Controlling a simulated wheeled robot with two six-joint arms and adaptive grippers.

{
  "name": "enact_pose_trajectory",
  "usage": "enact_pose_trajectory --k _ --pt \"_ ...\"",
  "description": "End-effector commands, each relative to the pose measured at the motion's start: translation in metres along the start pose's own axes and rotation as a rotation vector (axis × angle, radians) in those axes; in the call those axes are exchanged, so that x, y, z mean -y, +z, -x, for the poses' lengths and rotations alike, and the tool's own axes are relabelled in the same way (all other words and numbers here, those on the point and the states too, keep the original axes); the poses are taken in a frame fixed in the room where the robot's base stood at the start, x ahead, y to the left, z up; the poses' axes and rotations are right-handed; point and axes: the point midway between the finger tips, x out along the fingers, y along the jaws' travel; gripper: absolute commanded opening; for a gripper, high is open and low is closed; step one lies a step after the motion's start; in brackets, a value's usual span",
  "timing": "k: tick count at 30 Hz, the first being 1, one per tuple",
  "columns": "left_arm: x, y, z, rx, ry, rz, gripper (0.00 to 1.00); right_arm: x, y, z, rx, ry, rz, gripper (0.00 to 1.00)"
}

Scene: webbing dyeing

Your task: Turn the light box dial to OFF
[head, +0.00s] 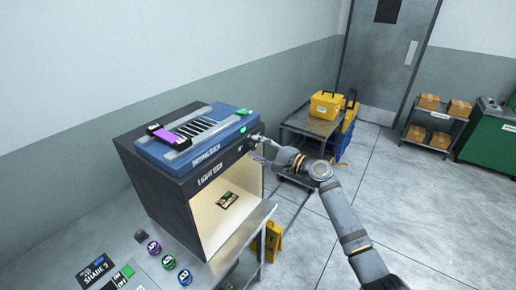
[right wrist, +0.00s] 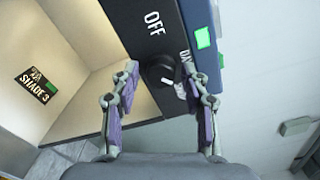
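The light box (head: 163,190) is a dark box with a bright, open-fronted interior, standing on a table at the left. Its black dial (right wrist: 156,70) is on the dark front strip, with the word OFF printed to its upper left and another label, partly hidden, to its right. My right gripper (head: 259,149) is at the upper right corner of the box front. In the right wrist view my right gripper (right wrist: 165,82) is open, with one purple-padded finger on each side of the dial. I cannot tell whether the fingers touch it. My left gripper is out of view.
A blue drying rack (head: 232,131) lies on top of the box. A card marked SHADE 3 (right wrist: 37,86) is inside it. Several coloured discs (head: 169,262) lie on the table. A cart with a yellow toolbox (head: 326,105) stands behind my right arm.

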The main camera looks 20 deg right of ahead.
Motion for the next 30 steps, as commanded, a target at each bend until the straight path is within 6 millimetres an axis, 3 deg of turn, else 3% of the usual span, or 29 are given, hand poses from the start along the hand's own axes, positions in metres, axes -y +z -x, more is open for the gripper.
enact_pose_trajectory --k 1,9,20,30 --pt "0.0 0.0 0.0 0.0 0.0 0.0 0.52 0.0 0.0 0.0 0.0 0.0 0.0 0.35" --pt "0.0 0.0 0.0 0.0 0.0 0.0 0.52 0.0 0.0 0.0 0.0 0.0 0.0 0.0" --pt "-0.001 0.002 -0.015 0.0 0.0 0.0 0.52 -0.004 -0.002 0.0 0.0 -0.001 0.065 0.0" --pt "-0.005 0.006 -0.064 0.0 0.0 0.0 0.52 -0.008 -0.004 0.0 0.0 -0.001 0.33 0.0"
